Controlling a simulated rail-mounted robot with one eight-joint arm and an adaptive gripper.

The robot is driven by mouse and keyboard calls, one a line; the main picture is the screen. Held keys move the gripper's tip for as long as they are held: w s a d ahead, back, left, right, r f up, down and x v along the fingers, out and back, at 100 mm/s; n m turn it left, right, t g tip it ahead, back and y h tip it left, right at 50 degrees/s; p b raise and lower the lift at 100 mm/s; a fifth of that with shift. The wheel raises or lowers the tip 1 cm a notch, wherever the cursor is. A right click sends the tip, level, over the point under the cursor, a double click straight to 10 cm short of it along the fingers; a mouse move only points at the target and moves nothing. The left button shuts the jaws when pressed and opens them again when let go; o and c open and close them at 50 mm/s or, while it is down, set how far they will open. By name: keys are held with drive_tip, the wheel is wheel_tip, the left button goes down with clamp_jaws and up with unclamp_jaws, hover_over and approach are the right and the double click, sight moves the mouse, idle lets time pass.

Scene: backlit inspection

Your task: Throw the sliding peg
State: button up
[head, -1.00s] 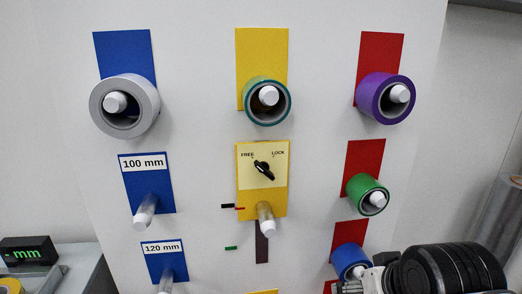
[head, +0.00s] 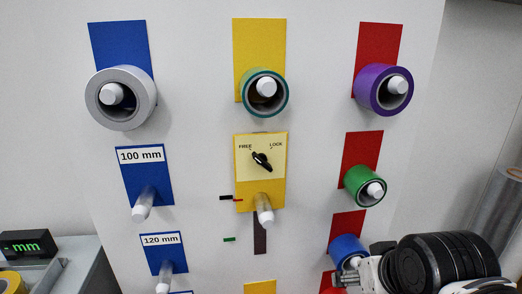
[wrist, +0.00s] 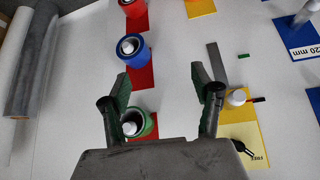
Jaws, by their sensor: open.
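The sliding peg (head: 264,215) is a short rod with a white tip. It sticks out of the lower part of the yellow plate (head: 243,197), at the top of a dark vertical slot (head: 260,240). A black knob (head: 262,161) between the words FREE and LOCK sits above it; I cannot tell which word it points to. In the wrist view the peg (wrist: 237,97) is just right of my gripper's right finger, apart from it. My gripper (wrist: 160,78) is open, with nothing held between its fingers. A green roll (wrist: 138,124) shows behind and between the fingers.
Other pegs hold a grey roll (head: 120,97), a teal ring (head: 264,92), a purple roll (head: 384,90) and a blue roll (head: 348,251). Bare pegs stand on the 100 mm plate (head: 145,180) and 120 mm plate (head: 160,253). A black-red mark and green mark (head: 229,240) flank the slot.

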drive_tip(key=shift+n+g+y, duration=0.4)
drive_tip(key=shift+g, duration=0.3)
drive_tip(key=w+a+r+p, duration=0.1)
drive_tip(key=w+r+p, duration=0.1)
drive_tip(key=r, duration=0.1)
drive_tip(key=w+a+r+p, duration=0.2)
drive_tip(key=w+r, duration=0.1)
drive_tip(key=w+a+r+p, duration=0.1)
drive_tip(key=w+a+r, duration=0.1)
drive_tip(key=w, duration=0.1)
drive_tip(key=shift+a+r+p, duration=0.25)
drive_tip(key=shift+r+p, duration=0.15)
clamp_jaws()
drive_tip(key=g+p, duration=0.2)
drive_tip(key=p, duration=0.4)
approach(266, 205)
drive_tip(key=shift+n, duration=0.4)
drive_tip(key=x, duration=0.7)
drive_tip(key=shift+d+f+p, duration=0.1)
drive_tip(key=shift+p, duration=0.2)
